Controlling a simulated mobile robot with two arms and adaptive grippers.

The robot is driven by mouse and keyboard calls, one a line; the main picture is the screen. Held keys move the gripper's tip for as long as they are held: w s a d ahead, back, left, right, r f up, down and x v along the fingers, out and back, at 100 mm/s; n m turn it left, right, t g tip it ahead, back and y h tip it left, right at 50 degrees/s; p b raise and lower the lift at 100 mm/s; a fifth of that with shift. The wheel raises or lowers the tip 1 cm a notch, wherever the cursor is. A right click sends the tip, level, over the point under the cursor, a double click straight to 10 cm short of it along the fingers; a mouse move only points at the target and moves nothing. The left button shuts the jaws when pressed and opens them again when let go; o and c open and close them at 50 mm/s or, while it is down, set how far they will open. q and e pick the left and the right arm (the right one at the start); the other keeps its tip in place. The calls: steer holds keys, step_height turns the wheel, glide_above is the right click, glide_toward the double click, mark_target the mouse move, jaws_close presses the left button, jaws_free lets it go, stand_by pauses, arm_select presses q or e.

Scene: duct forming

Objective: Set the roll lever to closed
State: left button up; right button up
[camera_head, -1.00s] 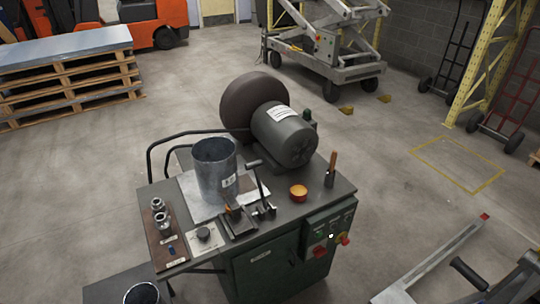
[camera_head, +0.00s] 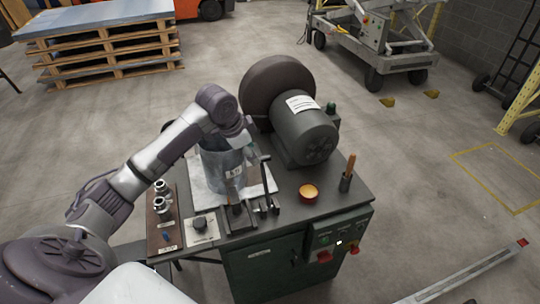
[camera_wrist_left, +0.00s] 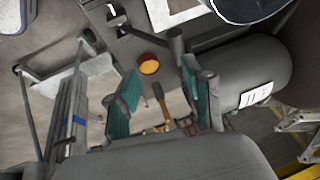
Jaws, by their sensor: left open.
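The roll lever (camera_head: 264,182) stands on the bench beside the grey metal cylinder (camera_head: 225,172), its dark grip at the top. In the left wrist view a dark lever grip (camera_wrist_left: 177,43) shows just beyond the fingers, near the right finger's tip. My left gripper (camera_wrist_left: 158,70) is open, its teal-padded fingers apart with nothing held between them. In the head view my left arm reaches from the left over the cylinder; its wrist partly covers the cylinder's top, and the fingers are hard to make out. My right gripper is not in view.
A drum and motor (camera_head: 305,130) stand behind the lever. An orange bowl (camera_head: 308,192) and a wooden-handled tool (camera_head: 348,172) are to its right. Metal fittings (camera_head: 161,200) and a dial plate (camera_head: 200,226) lie at the left. Red controls sit on the bench front.

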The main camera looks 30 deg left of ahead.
mark_target(263, 157)
arm_select(q)
step_height(263, 157, up, 4)
steer(key=w+a, duration=0.1)
steer(key=w, duration=0.1)
steer(key=p+x, duration=0.2)
steer(key=x, duration=1.1)
steer(key=shift+s+f, duration=0.1)
steer(key=shift+f, duration=0.2)
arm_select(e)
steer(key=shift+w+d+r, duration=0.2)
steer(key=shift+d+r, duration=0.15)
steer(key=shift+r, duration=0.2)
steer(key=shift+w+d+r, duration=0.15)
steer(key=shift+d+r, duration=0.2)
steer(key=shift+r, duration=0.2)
arm_select(q)
steer(key=c, duration=0.9)
jaws_close()
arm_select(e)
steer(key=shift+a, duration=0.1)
